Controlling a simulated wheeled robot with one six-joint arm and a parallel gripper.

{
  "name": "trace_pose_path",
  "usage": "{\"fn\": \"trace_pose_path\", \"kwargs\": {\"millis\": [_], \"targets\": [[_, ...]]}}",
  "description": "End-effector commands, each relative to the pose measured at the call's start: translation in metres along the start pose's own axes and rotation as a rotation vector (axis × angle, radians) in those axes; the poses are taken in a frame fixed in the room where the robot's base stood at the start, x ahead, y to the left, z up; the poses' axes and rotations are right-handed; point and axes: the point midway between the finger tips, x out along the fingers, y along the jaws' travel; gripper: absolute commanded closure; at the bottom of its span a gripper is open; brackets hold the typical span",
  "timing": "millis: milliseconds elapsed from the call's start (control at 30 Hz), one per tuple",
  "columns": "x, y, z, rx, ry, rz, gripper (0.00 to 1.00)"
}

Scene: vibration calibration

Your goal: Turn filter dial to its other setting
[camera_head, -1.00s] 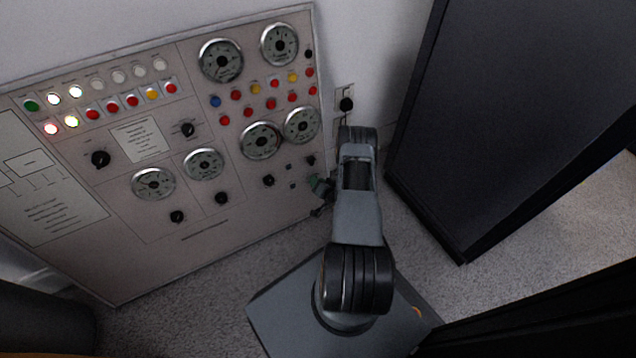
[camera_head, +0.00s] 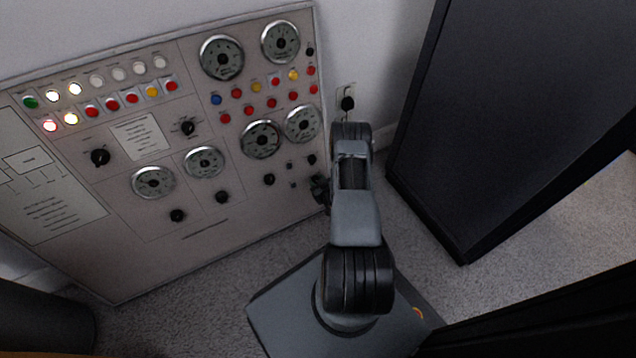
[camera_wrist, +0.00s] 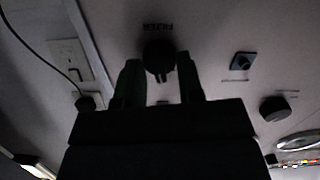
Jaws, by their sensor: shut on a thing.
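The filter dial (camera_wrist: 158,56) is a dark round knob on the pale panel, at the upper middle of the wrist view. The word FILTER shows upside down just beyond it. My gripper (camera_wrist: 160,80) has one finger on each side of the dial and is shut on it. The dial's pointer is too dark to read. In the head view my gripper (camera_head: 319,190) is at the panel's lower right edge, and it and the arm hide the dial there.
A small square switch (camera_wrist: 243,62) and another dark knob (camera_wrist: 278,108) lie to the right in the wrist view. A wall socket (camera_wrist: 68,60) with a cable is at left. A tall black cabinet (camera_head: 500,110) stands right of my arm.

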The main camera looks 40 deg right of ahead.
Motion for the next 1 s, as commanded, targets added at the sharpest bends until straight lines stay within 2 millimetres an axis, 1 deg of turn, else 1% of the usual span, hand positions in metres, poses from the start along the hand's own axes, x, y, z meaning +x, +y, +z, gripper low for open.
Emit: {"fn": "trace_pose_path", "kwargs": {"millis": [200,500,733,1000], "targets": [[0.0,-0.0016,0.0001,-0.201,0.002,0.024,0.89],[0.0003,-0.0032,0.0003,-0.442,0.003,0.051,0.89],[0.0002,-0.004,0.0006,-0.569,0.003,0.065,0.89],[0.0001,-0.0046,0.0007,-0.642,0.003,0.073,0.89]]}}
